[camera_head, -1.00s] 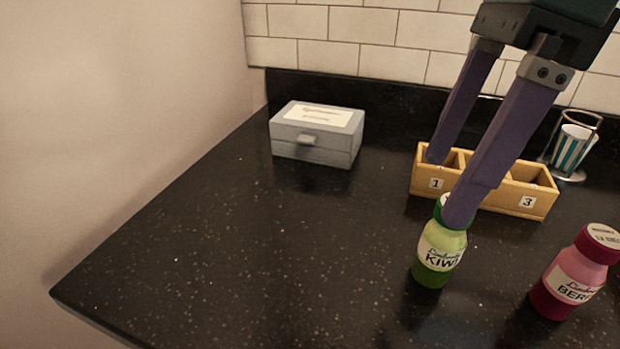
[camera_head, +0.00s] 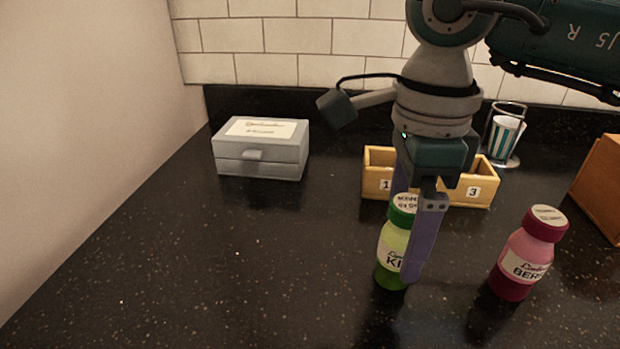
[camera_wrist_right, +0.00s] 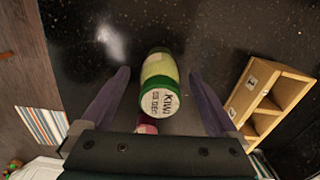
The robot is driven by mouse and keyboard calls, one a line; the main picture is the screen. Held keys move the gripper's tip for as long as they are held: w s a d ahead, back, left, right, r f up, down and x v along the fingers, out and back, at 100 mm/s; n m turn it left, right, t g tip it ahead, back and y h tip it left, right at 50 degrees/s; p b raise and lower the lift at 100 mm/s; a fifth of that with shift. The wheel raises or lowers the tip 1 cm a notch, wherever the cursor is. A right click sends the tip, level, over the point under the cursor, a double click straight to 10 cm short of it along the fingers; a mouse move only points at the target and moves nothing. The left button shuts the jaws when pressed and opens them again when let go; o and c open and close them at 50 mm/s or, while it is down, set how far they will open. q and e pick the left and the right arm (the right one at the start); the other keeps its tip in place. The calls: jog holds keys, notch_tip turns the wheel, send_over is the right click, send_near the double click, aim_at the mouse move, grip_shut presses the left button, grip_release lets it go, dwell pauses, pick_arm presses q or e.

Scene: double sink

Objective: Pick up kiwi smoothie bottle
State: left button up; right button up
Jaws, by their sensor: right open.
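The kiwi smoothie bottle (camera_head: 391,245) stands upright on the black counter, green with a green cap and pale label. My right gripper (camera_head: 408,238) points down over it and is open. One purple finger passes in front of the bottle and hides part of its label. The other finger is partly hidden behind the bottle. In the right wrist view the kiwi bottle (camera_wrist_right: 160,75) lies between the two spread fingers (camera_wrist_right: 160,82), with a visible gap on each side. My left gripper is not in view.
A pink berry bottle (camera_head: 527,255) stands to the right. Behind are a yellow numbered compartment box (camera_head: 480,192), a grey lidded box (camera_head: 260,150) and a striped cup in a holder (camera_head: 504,138). A brown wooden object (camera_head: 600,185) is at the right edge. The counter's left front is clear.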

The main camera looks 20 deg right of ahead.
grip_shut()
dwell(0.8)
